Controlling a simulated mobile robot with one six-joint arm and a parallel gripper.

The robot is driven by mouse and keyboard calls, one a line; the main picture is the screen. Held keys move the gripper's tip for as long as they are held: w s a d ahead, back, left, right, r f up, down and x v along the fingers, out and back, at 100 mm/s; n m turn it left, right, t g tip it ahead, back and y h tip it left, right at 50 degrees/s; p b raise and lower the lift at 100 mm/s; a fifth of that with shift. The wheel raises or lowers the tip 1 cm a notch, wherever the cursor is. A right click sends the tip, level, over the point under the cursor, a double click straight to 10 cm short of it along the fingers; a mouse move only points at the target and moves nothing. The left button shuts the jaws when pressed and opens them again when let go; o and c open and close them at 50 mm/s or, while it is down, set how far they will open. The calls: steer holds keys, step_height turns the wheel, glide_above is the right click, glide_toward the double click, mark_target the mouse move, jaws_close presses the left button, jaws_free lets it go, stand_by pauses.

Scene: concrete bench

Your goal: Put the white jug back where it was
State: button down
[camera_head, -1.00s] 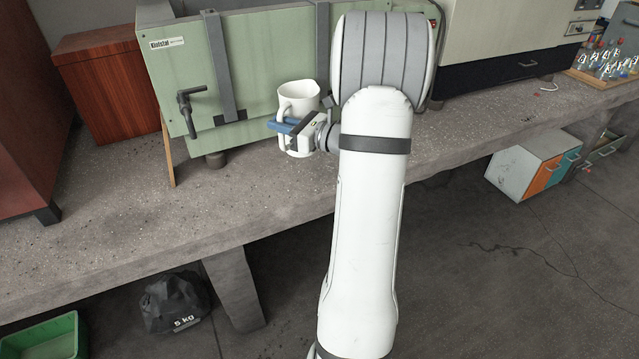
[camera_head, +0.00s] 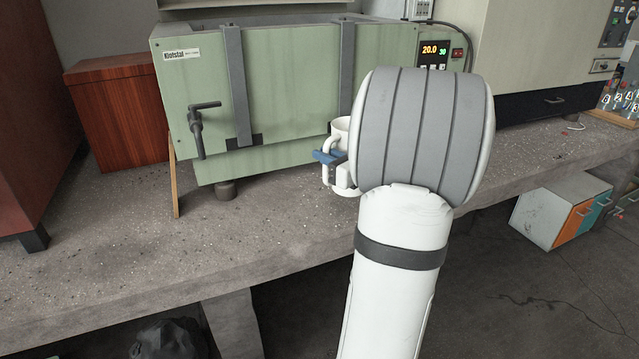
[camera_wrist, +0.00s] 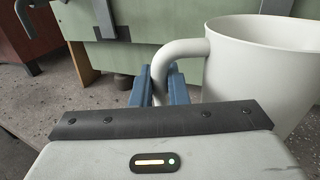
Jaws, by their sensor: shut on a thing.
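The white jug (camera_head: 341,128) shows in the head view just left of my arm, in front of the green oven. My arm hides its right side. My gripper (camera_head: 329,157) has blue fingers and is shut on the jug's handle. In the wrist view the white jug (camera_wrist: 262,75) fills the right side, upright, its handle between the blue fingers of my gripper (camera_wrist: 163,92). The jug's base is hidden in the wrist view, and I cannot tell whether it touches the bench.
The concrete bench (camera_head: 110,240) is clear at the left front. The green oven (camera_head: 285,80) with a lever handle stands behind the jug. A brown wooden box (camera_head: 118,115) is to its left. A grey cabinet (camera_head: 548,212) with coloured drawers sits on the floor at right.

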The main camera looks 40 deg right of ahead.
steer(key=shift+s+d+f+b, duration=0.15)
steer(key=shift+f+b, duration=0.65)
steer(key=shift+f, duration=1.4)
steer(key=shift+f, duration=0.15)
steer(key=c, duration=1.4)
jaws_free()
